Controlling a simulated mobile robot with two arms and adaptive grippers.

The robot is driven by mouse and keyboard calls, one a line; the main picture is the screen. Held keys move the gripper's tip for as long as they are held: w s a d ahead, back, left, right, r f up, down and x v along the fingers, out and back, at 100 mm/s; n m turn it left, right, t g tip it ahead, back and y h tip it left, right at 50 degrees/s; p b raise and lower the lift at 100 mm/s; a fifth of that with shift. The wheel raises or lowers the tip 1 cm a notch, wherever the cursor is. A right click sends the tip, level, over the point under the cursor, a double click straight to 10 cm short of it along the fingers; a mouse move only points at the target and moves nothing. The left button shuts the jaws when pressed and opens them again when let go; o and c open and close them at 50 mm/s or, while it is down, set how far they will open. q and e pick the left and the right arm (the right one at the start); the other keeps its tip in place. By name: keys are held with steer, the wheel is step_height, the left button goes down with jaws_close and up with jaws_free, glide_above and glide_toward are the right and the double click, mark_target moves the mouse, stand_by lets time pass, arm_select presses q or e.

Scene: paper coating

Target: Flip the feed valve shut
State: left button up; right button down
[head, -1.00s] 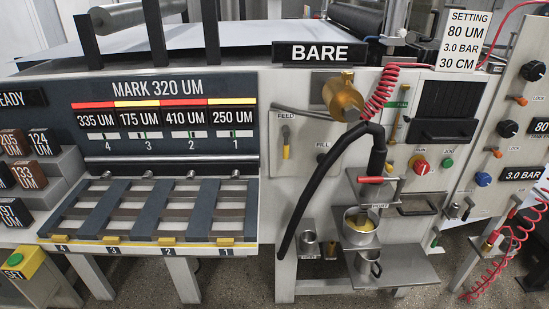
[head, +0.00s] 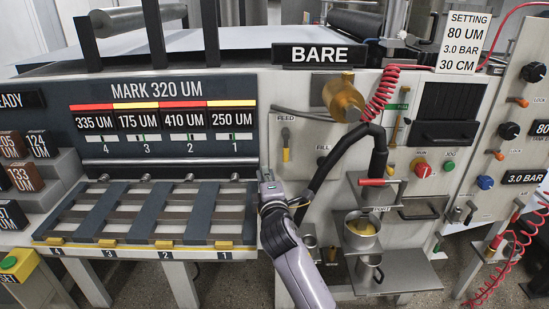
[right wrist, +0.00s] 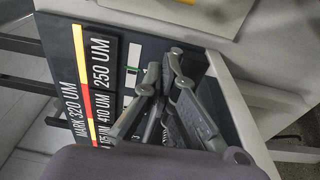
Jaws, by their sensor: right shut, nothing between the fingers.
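The feed valve (head: 285,140) is a small grey lever on the white front panel, under the FEED label. It hangs about straight down and has a yellow lower end. My right gripper (head: 266,182) is in front of the panel, below and a little left of the lever, and apart from it. Its fingers point up and are shut and empty. The right wrist view shows these fingers (right wrist: 170,85) in front of the dark display board; the lever cannot be made out there. My left gripper is not in view.
The display board (head: 165,90) and slatted rack (head: 125,212) lie to the left. A metal pot (head: 361,240) stands on the shelf at lower right.

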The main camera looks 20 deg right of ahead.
mark_target(286, 145)
steer(key=w, duration=0.3)
steer(key=w+d, duration=0.1)
steer(key=w, duration=0.6)
steer(key=shift+w+d, duration=0.1)
steer(key=shift+d, duration=0.2)
steer(key=s+d, duration=0.1)
steer(key=s+d+p, duration=0.1)
steer(key=d, duration=0.1)
steer(key=shift+s+d+p, duration=0.1)
steer(key=shift+d+p, duration=0.15)
steer(key=shift+p, duration=0.05)
steer(key=shift+a, duration=0.1)
steer(key=shift+d+f+n+p, duration=0.1)
steer(key=shift+d+n+p, duration=0.15)
steer(key=shift+n+p, duration=0.1)
